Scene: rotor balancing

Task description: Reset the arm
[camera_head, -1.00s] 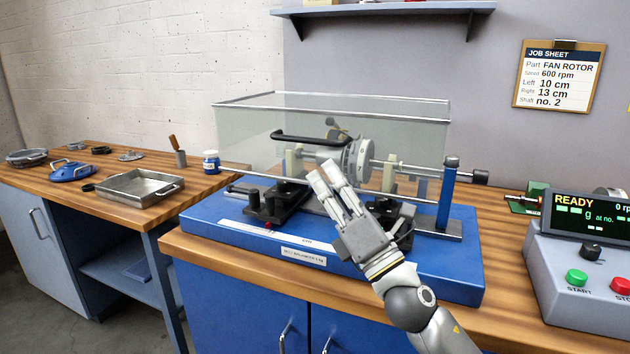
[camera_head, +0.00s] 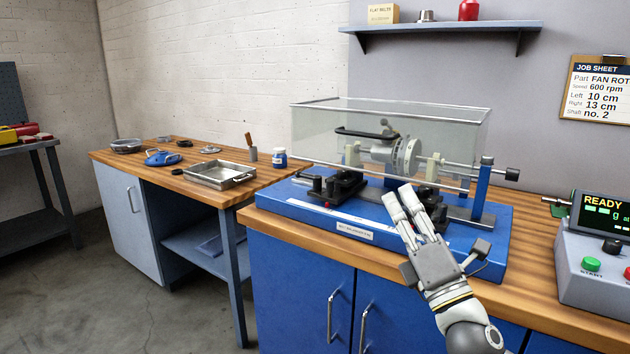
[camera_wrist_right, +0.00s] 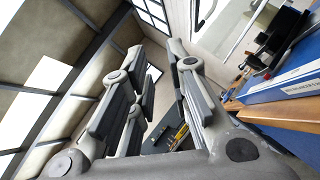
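My right gripper (camera_head: 400,193) is in front of the balancing machine (camera_head: 370,243), fingers pointing up and slightly left. Its fingers stand apart with nothing between them; the right wrist view also shows the spread, empty fingers (camera_wrist_right: 158,52). The arm comes in from the lower right and covers part of the machine's blue base. My left gripper is out of view. The rotor (camera_head: 405,157) sits on its shaft in the machine, behind the clear cover (camera_head: 460,125) with its black handle (camera_head: 365,134).
The control box (camera_head: 590,265) at right reads READY. The side bench (camera_head: 130,165) holds a metal tray (camera_head: 220,174), a blue jar (camera_head: 279,158) and several small parts. A wall shelf (camera_head: 450,33) and job sheet (camera_head: 597,90) are above. Open floor lies at lower left.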

